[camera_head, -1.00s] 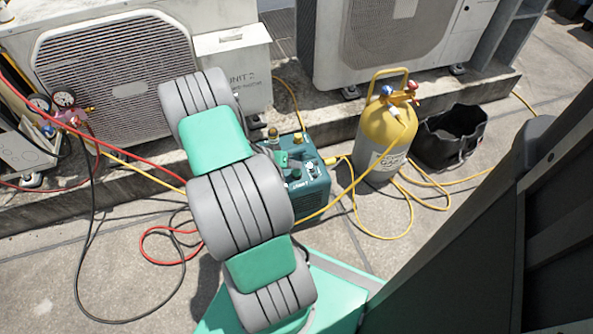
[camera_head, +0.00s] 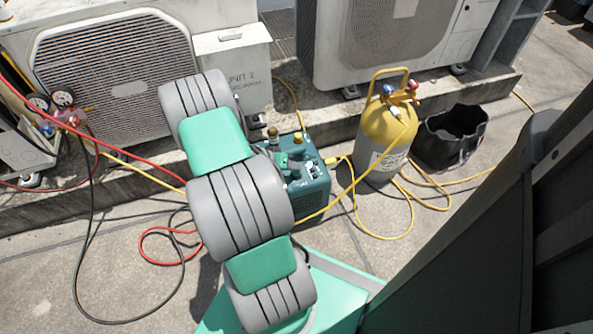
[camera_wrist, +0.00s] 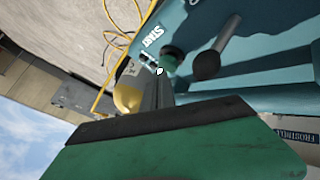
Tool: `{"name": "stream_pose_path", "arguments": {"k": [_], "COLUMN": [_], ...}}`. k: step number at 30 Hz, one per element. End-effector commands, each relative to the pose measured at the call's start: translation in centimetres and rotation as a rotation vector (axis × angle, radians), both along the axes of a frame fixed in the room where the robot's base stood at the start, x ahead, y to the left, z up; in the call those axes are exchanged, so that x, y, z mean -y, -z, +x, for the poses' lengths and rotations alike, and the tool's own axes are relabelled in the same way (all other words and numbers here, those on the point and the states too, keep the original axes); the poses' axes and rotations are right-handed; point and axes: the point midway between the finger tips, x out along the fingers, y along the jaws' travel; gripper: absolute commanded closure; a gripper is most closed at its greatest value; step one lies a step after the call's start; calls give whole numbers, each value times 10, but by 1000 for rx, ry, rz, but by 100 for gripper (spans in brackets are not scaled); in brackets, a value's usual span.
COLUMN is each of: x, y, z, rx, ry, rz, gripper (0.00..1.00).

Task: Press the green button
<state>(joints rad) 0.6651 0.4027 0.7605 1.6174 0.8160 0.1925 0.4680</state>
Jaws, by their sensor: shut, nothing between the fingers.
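The teal machine (camera_head: 312,188) stands on the concrete by the ledge, partly hidden behind my arm in the head view. In the wrist view its teal casing (camera_wrist: 275,60) fills the upper right, seen at a slant. A dark green round button (camera_wrist: 173,57) sits on it beside the white START lettering. A black-knobbed lever (camera_wrist: 207,65) is right next to the button. My gripper (camera_wrist: 159,74) is shut and empty, with its narrow tips just below and left of the button in the picture. I cannot tell whether they touch it.
A yellow-and-grey gas cylinder (camera_head: 388,130) stands right of the machine, with a black bag (camera_head: 450,138) beyond it. Yellow hoses (camera_head: 385,237) and a red hose (camera_head: 150,248) loop over the floor. Condenser units (camera_head: 115,75) line the ledge behind.

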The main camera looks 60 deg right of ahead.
Motion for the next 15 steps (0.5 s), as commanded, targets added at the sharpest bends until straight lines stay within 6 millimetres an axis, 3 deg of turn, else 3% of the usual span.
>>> {"name": "stream_pose_path", "arguments": {"k": [15], "x": [0], "y": [7], "z": [0], "rx": [0], "ry": [0], "rz": [0], "gripper": [100]}}
